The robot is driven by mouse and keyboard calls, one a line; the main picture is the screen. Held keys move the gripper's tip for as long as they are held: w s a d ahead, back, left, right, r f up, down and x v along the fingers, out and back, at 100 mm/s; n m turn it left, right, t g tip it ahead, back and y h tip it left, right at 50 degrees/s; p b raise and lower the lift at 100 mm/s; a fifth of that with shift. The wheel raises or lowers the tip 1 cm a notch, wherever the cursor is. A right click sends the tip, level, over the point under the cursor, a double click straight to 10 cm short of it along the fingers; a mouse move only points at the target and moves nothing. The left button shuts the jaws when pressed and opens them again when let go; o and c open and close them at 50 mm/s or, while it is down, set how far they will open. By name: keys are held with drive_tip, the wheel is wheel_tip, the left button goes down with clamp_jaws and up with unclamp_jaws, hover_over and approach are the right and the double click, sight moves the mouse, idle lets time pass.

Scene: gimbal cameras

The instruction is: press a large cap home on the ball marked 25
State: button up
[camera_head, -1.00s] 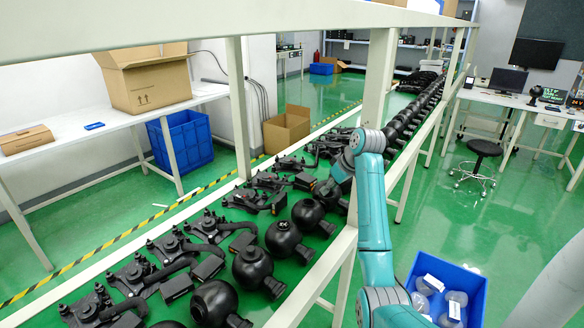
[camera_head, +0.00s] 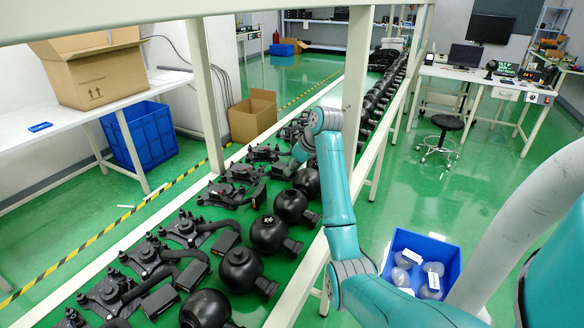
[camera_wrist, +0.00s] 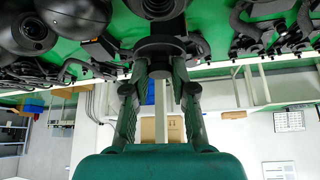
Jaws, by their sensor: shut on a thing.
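Black balls on black brackets stand in a row along the conveyor. One ball (camera_head: 268,236) has a white mark on top, too small to read as 25. My gripper (camera_head: 303,150) hangs over the row, farther along than this marked ball; its fingers are small and partly hidden there. In the wrist view my gripper (camera_wrist: 158,62) is shut on a dark, round, disc-like thing (camera_wrist: 160,44), which I take for the cap. Another dark round part shows just beyond it; I cannot tell whether they touch. Clear caps (camera_head: 403,260) with white labels lie in a blue bin.
The blue bin (camera_head: 456,262) stands at the right. A white frame post (camera_head: 358,75) and overhead beam (camera_head: 150,12) bound the conveyor near my arm. Left are a white table with a cardboard box (camera_head: 95,80) and a blue crate (camera_head: 140,138). A stool (camera_head: 440,130) stands on open green floor.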

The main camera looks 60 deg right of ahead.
sight(296, 177)
drive_tip(key=shift+f, duration=2.85)
drive_tip(key=shift+f, duration=0.7)
drive_tip(key=o, duration=0.8)
drive_tip(key=v, duration=0.7)
drive_tip(key=shift+r, duration=0.2)
drive_tip(key=shift+s, duration=0.1)
